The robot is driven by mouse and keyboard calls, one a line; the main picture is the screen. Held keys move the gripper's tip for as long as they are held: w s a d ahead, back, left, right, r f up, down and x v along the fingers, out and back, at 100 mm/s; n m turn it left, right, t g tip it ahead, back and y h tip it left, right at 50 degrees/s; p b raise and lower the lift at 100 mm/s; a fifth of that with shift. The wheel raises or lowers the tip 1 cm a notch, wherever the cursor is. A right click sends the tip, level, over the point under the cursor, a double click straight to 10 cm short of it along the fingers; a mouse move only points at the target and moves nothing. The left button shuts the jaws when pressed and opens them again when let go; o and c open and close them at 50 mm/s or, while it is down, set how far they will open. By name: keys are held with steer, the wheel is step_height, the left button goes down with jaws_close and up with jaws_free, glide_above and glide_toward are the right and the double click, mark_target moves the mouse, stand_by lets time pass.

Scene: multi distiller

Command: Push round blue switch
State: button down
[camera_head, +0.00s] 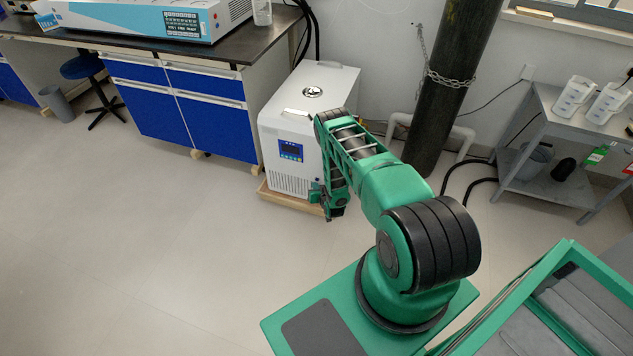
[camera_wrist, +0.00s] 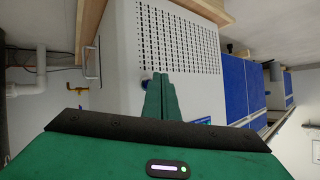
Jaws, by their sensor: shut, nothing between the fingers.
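The white machine (camera_head: 312,92) stands on the floor beside the blue cabinets, with a blue display panel (camera_head: 291,151) on its front. In the wrist view its white front (camera_wrist: 202,92) and slotted grille (camera_wrist: 178,42) fill the middle. A small blue spot (camera_wrist: 146,83) shows just left of my fingertips, mostly hidden by them; it may be the round blue switch. In the head view my gripper (camera_head: 330,207) hangs at the machine's lower right front.
The machine sits on a wooden base (camera_head: 287,198). Blue cabinets (camera_head: 213,125) stand to its left, a dark pipe (camera_head: 446,85) and a grey shelf table (camera_head: 545,185) to its right. The floor (camera_head: 150,240) in front is clear.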

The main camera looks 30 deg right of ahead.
stand_by(0.7)
steer(key=shift+w+d, duration=0.25)
steer(key=shift+d, duration=0.1)
steer(key=shift+w+d, duration=0.1)
steer(key=shift+d, duration=0.05)
stand_by(0.5)
steer(key=shift+s+a+r, duration=0.1)
steer(key=shift+s+a, duration=0.3)
steer(key=shift+a, duration=0.15)
steer(key=shift+s+a, duration=0.95)
steer(key=shift+a, duration=0.25)
steer(key=shift+s+a, duration=0.9)
steer(key=shift+a, duration=0.25)
